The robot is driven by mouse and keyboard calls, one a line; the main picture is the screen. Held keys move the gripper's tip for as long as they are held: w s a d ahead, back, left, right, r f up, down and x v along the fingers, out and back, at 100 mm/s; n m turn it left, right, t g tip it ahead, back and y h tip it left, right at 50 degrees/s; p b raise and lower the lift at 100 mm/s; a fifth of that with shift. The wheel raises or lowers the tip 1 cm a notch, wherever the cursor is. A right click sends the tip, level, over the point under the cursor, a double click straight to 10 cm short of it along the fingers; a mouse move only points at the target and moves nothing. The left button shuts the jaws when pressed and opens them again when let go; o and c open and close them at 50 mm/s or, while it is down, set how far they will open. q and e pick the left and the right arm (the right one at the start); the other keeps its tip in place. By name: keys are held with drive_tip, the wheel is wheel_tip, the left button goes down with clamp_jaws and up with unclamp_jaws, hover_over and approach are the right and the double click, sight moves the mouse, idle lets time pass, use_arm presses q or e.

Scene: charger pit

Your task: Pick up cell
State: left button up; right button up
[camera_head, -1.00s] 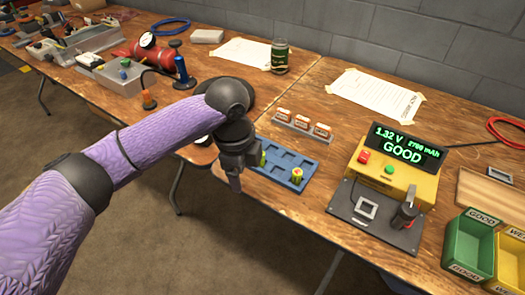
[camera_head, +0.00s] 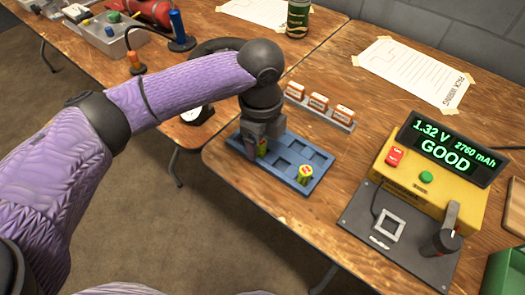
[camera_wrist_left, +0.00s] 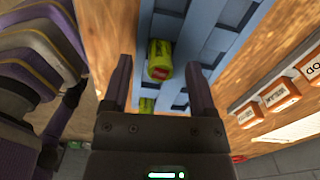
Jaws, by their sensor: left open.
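A blue tray (camera_head: 312,184) with square pockets lies at the front edge of the wooden table. One green-yellow cell (camera_head: 305,174) stands in its near right pocket. Another green cell (camera_head: 262,147) stands at its left end, partly hidden by my left gripper (camera_head: 253,150). In the left wrist view the open fingers of my left gripper (camera_wrist_left: 158,85) show with a green-yellow cell (camera_wrist_left: 159,60) between and slightly beyond them. A second cell (camera_wrist_left: 147,105) shows lower down, partly hidden by the gripper body. The fingers do not clasp either cell. My right gripper is not in view.
A yellow tester (camera_head: 408,186) reading 1.32 V, 2760 mAh, GOOD stands right of the tray on a dark plate (camera_head: 360,218). Behind the tray, a rack (camera_head: 336,122) holds orange-white blocks. A green bin (camera_head: 507,270) is at the lower right.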

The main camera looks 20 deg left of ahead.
use_arm(q)
drive_tip(key=shift+f, duration=0.8)
drive_tip(key=shift+r, duration=0.25)
clamp_jaws()
